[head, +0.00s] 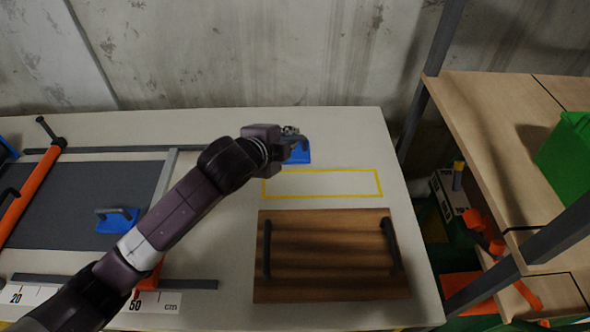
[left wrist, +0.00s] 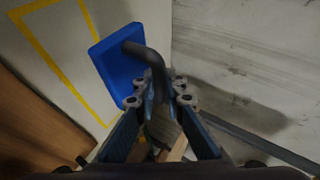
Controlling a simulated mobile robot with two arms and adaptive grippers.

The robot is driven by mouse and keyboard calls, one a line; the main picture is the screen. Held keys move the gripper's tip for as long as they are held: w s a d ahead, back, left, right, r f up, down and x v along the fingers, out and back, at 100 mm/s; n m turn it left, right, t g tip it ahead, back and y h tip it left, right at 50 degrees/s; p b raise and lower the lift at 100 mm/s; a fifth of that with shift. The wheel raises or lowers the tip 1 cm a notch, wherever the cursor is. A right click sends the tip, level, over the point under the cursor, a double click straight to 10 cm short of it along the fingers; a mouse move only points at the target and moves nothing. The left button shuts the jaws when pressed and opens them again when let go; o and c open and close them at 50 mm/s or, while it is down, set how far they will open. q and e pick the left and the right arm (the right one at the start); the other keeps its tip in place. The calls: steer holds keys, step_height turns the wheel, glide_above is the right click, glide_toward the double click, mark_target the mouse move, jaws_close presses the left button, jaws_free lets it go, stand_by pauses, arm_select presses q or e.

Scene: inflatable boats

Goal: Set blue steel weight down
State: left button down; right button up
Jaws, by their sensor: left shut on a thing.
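A blue steel weight (head: 298,157) with a grey bar handle is at the back of the pale table, just behind the yellow outlined rectangle (head: 322,197). My left gripper (head: 291,137) is shut on its handle and partly covers it. In the left wrist view the blue weight (left wrist: 118,62) shows beside the yellow outline, with its dark handle running between the fingertips (left wrist: 158,95). I cannot tell whether its base touches the table. A second blue weight (head: 117,220) stands on the dark grey mat at the left. My right gripper is out of view.
A wooden board (head: 330,280) with two dark handles lies in front of the yellow outline, which is empty. An orange bar (head: 32,190) and a ruler strip (head: 160,302) are at the left. A concrete wall rises behind; shelves with a green bin (head: 568,155) stand right.

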arm_select(q)
steer(key=shift+w+d+f, duration=0.1)
steer(key=shift+f, duration=2.7)
steer(key=shift+d+f, duration=0.1)
steer(key=shift+f, duration=2.7)
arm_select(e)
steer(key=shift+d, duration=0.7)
arm_select(q)
steer(key=shift+f, duration=0.1)
steer(key=c, duration=2.4)
jaws_free()
steer(key=shift+a+f, duration=0.1)
steer(key=shift+f, duration=0.2)
steer(key=o, duration=0.4)
steer(key=shift+s, duration=0.2)
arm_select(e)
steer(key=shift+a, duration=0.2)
arm_select(q)
steer(key=shift+r, duration=0.15)
